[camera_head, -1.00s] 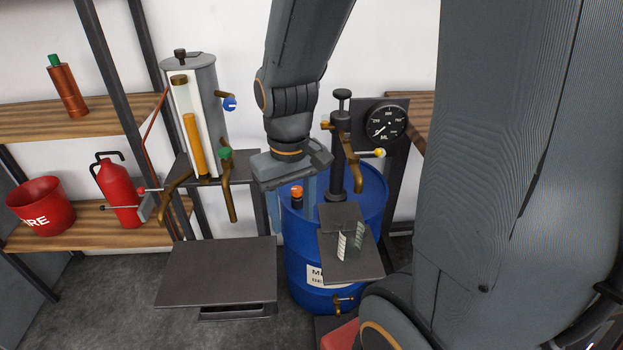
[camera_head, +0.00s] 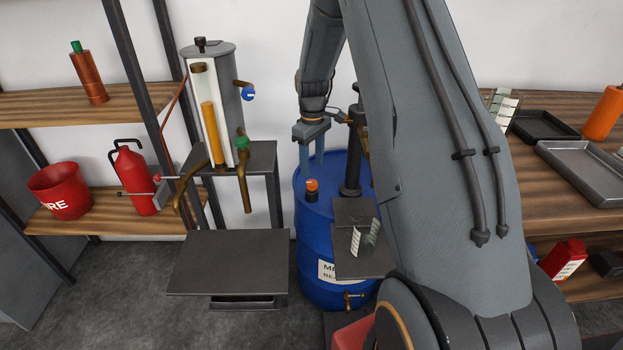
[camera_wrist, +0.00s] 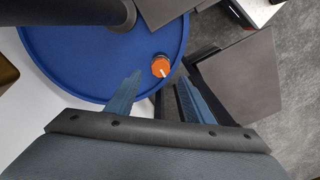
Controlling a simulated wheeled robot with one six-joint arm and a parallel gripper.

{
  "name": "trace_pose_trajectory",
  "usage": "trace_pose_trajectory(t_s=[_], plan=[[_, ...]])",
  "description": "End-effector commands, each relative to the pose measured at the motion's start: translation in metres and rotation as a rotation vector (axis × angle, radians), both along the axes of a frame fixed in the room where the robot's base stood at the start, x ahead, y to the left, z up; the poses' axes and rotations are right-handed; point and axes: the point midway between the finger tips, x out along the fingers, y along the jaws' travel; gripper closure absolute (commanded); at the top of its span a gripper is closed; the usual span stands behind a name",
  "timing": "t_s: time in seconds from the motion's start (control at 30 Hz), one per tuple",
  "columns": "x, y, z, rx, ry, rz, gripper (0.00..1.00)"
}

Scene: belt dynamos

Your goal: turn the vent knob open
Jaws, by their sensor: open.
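The vent knob is taken to be the orange knob (camera_head: 312,185) on a short black stem on top of the blue drum (camera_head: 316,245). In the wrist view the knob (camera_wrist: 160,67) is orange with a white pointer line and sits near the rim of the drum (camera_wrist: 105,75). My gripper (camera_head: 312,163) points down just behind the knob in the head view, open and empty. In the wrist view my gripper (camera_wrist: 158,84) has its fingers spread, with the knob just beyond the gap between the fingertips and apart from them. The knob's height below the tips is hard to tell.
A black pump column (camera_head: 352,160) rises from the drum close to my gripper. A dark plate (camera_head: 358,262) with small glass cups stands before the drum. A sight-glass tank (camera_head: 222,100) stands left. My arm hides the drum's right side and the dial.

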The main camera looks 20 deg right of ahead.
Motion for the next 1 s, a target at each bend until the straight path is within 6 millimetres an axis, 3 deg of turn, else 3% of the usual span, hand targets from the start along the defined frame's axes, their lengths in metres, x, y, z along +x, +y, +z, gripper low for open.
trace_pose_trajectory(t_s=[0.2,0.4,0.77,1.0], plan=[[-0.001,0.001,-0.035,0.001,0.003,0.000,0.52],[-0.001,0.001,-0.056,0.001,0.002,-0.001,0.52],[-0.001,0.001,-0.062,0.000,-0.001,-0.002,0.52],[-0.001,0.001,-0.062,0.000,-0.001,-0.002,0.91]])
